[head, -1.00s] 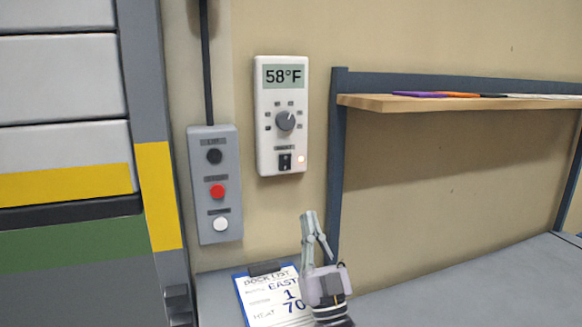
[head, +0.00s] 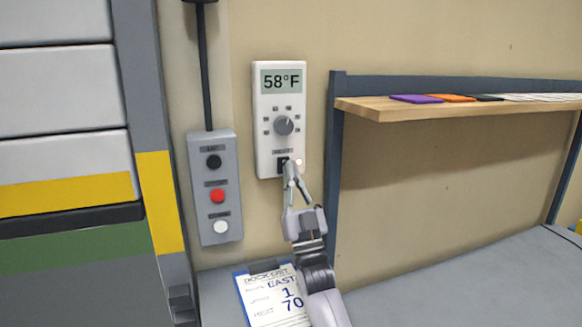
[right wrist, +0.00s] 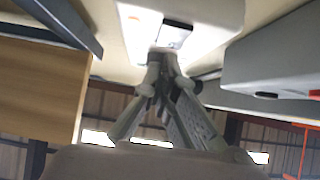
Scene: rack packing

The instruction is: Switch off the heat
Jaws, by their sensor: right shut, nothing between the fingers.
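The white thermostat (head: 264,140) is on the wall in the head view. My left gripper is out of view.
A grey button box (head: 205,190) with black, red and white buttons is left of the thermostat. A clipboard (head: 240,288) lies on the counter below. A wooden shelf (head: 365,106) with coloured folders is at the right.

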